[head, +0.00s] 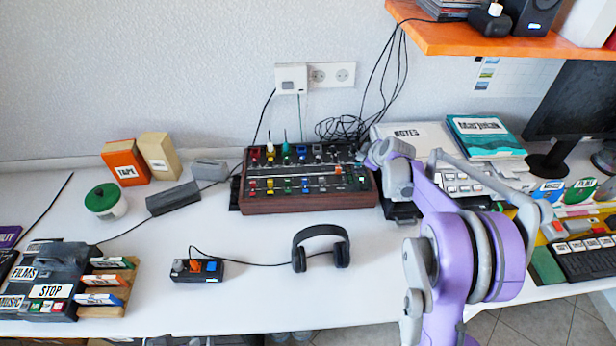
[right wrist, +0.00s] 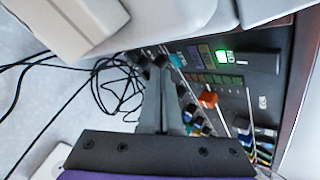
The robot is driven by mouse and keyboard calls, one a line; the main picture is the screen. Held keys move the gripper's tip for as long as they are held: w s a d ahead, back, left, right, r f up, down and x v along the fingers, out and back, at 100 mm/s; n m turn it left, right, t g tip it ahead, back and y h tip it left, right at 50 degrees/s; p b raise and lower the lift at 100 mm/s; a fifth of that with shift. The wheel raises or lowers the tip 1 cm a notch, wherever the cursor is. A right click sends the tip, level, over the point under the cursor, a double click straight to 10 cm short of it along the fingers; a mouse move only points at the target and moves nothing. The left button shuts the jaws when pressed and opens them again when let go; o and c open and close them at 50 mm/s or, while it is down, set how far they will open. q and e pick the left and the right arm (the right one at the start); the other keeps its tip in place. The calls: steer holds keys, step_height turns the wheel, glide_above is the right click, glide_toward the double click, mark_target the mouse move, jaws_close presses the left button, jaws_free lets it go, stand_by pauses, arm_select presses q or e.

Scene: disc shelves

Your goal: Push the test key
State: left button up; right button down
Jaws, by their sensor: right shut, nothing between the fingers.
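No key with a readable "test" label can be made out. A mixer-like console (head: 308,198) with a wooden frame and coloured knobs and keys stands at the back middle of the table. Its dark panel also shows in the right wrist view (right wrist: 250,100), with a small green lit spot (right wrist: 222,57) and an orange knob (right wrist: 208,98). My right gripper (head: 372,156) is at the console's right back corner in the head view. In the right wrist view its fingers (right wrist: 157,68) are shut and empty, pointing across the console's edge; whether they touch it cannot be told. My left gripper is not in view.
Headphones (head: 321,247) and a small box with coloured keys (head: 196,269) lie in front of the console. A keyed device (head: 463,185) is partly behind my right arm. Black cables (head: 345,128) tangle behind. An orange shelf (head: 450,38) overhangs at upper right.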

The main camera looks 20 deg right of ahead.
step_height(320, 180, up, 6)
steer(key=p, duration=0.4)
stand_by(0.5)
